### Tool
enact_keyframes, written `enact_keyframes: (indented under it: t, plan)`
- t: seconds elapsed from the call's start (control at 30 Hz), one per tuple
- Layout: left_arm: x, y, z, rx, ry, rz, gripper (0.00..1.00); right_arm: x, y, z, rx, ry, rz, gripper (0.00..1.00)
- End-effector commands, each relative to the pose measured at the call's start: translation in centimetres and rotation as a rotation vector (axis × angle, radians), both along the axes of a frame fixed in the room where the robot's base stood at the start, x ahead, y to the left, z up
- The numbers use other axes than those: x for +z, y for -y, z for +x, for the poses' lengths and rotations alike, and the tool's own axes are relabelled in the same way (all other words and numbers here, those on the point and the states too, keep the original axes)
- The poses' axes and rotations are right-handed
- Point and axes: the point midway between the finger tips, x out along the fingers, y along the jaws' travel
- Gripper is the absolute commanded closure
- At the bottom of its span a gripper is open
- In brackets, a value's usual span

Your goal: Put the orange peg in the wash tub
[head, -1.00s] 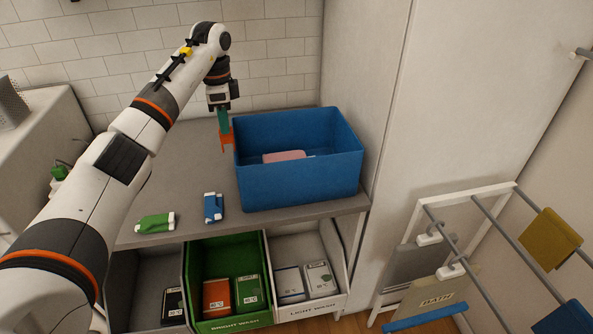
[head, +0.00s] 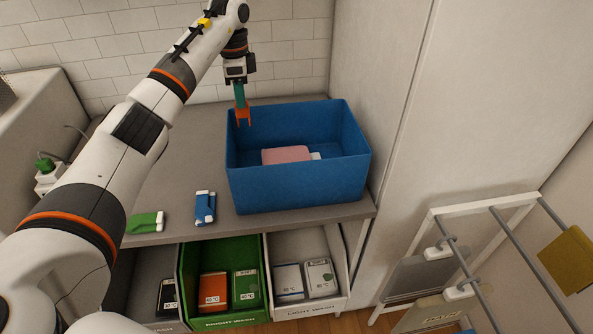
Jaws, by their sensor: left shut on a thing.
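The orange peg (head: 243,115) hangs below my left gripper (head: 240,97), which is shut on it. The peg is at the left back rim of the blue wash tub (head: 298,188), and its lower end overlaps the tub's rim in the head view. I cannot tell whether it touches the rim. The tub stands on the grey counter and holds a pink item (head: 286,155) and a small white item (head: 316,156). My right gripper is not in view.
A blue and white peg (head: 205,207) and a green and white peg (head: 146,222) lie on the counter (head: 182,186). Below are a green bin (head: 224,322) and a pale bin (head: 312,304) with boxes. A drying rack (head: 487,206) stands at the right. A tall white panel rises beside the tub.

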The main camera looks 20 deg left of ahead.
Motion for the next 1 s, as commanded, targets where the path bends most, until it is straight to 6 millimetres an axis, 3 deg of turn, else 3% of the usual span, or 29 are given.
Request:
enact_keyframes:
  t: [0.5, 1.0]
  plan:
    - [-6.1, 0.1, 0.0, -0.001, -0.002, 0.0, 1.0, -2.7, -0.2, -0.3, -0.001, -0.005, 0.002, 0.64]
    - [-12.7, 0.1, -0.1, -0.001, -0.003, -0.001, 1.0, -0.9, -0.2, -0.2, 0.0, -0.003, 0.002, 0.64]
